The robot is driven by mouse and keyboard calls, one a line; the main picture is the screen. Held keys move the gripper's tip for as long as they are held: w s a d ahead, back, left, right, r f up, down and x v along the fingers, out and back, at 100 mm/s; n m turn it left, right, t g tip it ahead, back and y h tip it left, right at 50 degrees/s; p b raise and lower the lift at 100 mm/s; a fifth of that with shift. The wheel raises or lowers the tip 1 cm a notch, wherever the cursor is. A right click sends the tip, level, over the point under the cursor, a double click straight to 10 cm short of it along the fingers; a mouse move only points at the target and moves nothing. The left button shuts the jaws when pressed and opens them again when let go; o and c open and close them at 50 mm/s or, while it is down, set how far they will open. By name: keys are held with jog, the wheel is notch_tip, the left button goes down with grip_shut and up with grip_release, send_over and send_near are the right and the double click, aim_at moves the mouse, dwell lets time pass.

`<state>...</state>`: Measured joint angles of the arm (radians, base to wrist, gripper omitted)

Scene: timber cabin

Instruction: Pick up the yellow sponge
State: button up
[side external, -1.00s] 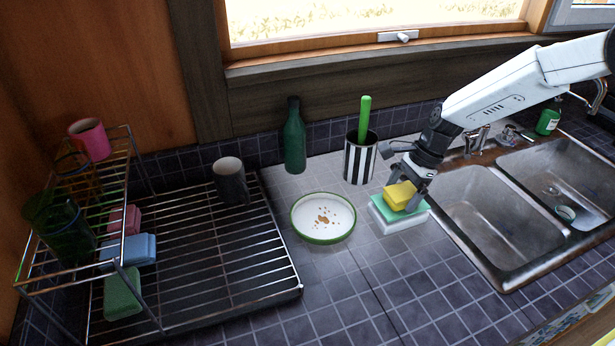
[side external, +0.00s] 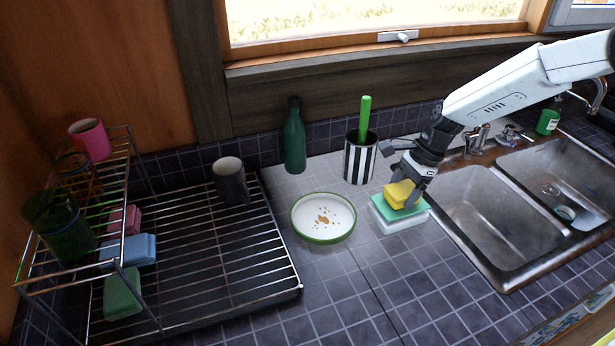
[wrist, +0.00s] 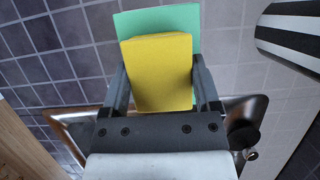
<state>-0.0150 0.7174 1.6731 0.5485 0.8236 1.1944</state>
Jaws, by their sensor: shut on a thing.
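The yellow sponge (side external: 398,194) lies on top of a green sponge or pad (side external: 413,211), which sits on a white block-like base (side external: 401,224) on the counter. My gripper (side external: 409,190) is over the yellow sponge with its fingers down at its sides. In the wrist view the yellow sponge (wrist: 158,74) fills the space between the two fingers of my gripper (wrist: 158,88), and the green piece (wrist: 160,18) shows beyond it. My gripper is shut on the yellow sponge, which still appears to rest on the green piece.
A white dish with crumbs (side external: 323,233) is to the left. A striped holder (side external: 360,160) with a green handle and a green bottle (side external: 293,140) stand behind. A sink (side external: 492,215) is at right, and a dish rack (side external: 215,265) with a dark mug at left.

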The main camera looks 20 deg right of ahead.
jog(key=shift+r, duration=0.8)
jog(key=s+d+r, duration=0.1)
jog(key=s+r, duration=1)
jog(key=s, duration=0.3)
jog(key=shift+d, duration=0.4)
